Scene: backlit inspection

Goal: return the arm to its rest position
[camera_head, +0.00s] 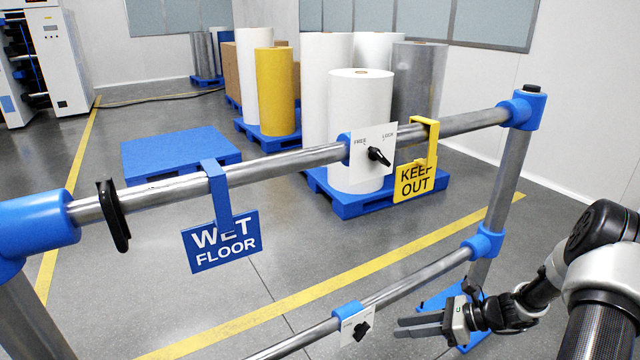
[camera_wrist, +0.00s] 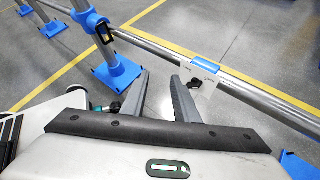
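My gripper (camera_head: 399,327) is at the lower right of the head view, its fingers pointing left, close to the lower rail (camera_head: 412,281). In the wrist view my gripper (camera_wrist: 161,77) has its two fingers apart with only floor showing between them, so it is open and empty. My arm (camera_head: 545,288) reaches in from the right edge. A white plate with a black knob (camera_head: 361,330) sits on the lower rail; it also shows in the wrist view (camera_wrist: 196,84), just beyond the right fingertip. I cannot tell whether the fingers touch the rail.
The upper rail (camera_head: 285,160) carries a blue WET FLOOR sign (camera_head: 198,254), a yellow KEEP OUT sign (camera_head: 408,192), a knob plate (camera_head: 360,155) and a black ring (camera_head: 112,215). A rail post (camera_head: 497,205) stands left of my arm. Rolls on blue pallets (camera_head: 350,207) stand behind.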

